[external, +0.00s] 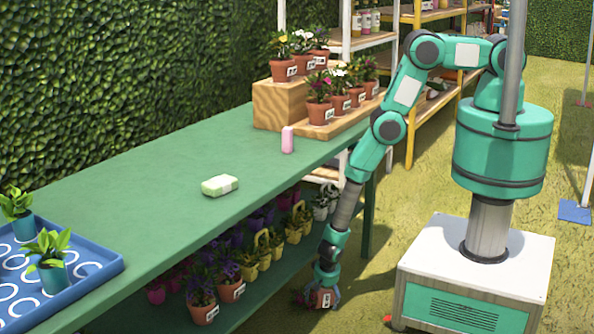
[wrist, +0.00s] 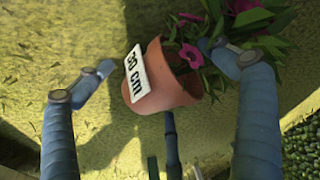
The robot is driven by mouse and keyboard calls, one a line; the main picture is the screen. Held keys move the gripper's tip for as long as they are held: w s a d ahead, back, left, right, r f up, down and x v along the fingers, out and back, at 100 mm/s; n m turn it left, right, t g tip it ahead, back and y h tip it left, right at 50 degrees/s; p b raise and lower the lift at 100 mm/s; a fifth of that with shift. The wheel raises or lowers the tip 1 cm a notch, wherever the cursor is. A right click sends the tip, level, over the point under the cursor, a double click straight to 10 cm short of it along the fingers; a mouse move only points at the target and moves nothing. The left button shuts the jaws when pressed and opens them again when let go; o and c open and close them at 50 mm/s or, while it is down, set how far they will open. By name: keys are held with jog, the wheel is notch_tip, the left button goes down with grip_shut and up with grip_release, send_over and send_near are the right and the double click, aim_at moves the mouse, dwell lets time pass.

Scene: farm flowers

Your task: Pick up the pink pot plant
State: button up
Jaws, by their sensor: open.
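A pink-flowered plant in a terracotta pot (wrist: 165,80) with a white "cm" label lies between the spread fingers of my gripper (wrist: 165,72) in the wrist view. The pot looks tilted there, its flowers and leaves toward the upper right, close to the right finger. A gap shows between the left finger and the pot. In the external view my gripper (external: 318,287) is low beside the green table, pointing down at the same pot (external: 325,299). The fingers partly hide the plant there. My gripper is open. I cannot tell whether a finger touches the plant.
The green table (external: 150,200) holds a sponge-like block (external: 220,185), a pink item (external: 287,140) and a blue tray (external: 95,282) with seedlings. Potted plants (external: 201,305) crowd its lower shelf near my gripper. More terracotta pots (external: 320,112) stand on wooden steps. Grass lies to the right.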

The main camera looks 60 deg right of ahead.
jog(key=shift+c, duration=0.5)
jog(key=c, duration=1.9)
jog(key=shift+r, duration=0.15)
jog(key=shift+r+p, duration=0.45)
jog(key=shift+r, duration=0.05)
jog(key=s+p, duration=0.2)
jog(key=s, duration=0.5)
jog(key=shift+s, duration=0.3)
jog(key=shift+s+r+p, duration=0.15)
jog(key=shift+r+p, duration=0.2)
notch_tip(320, 180, up, 13)
jog(key=p, duration=0.4)
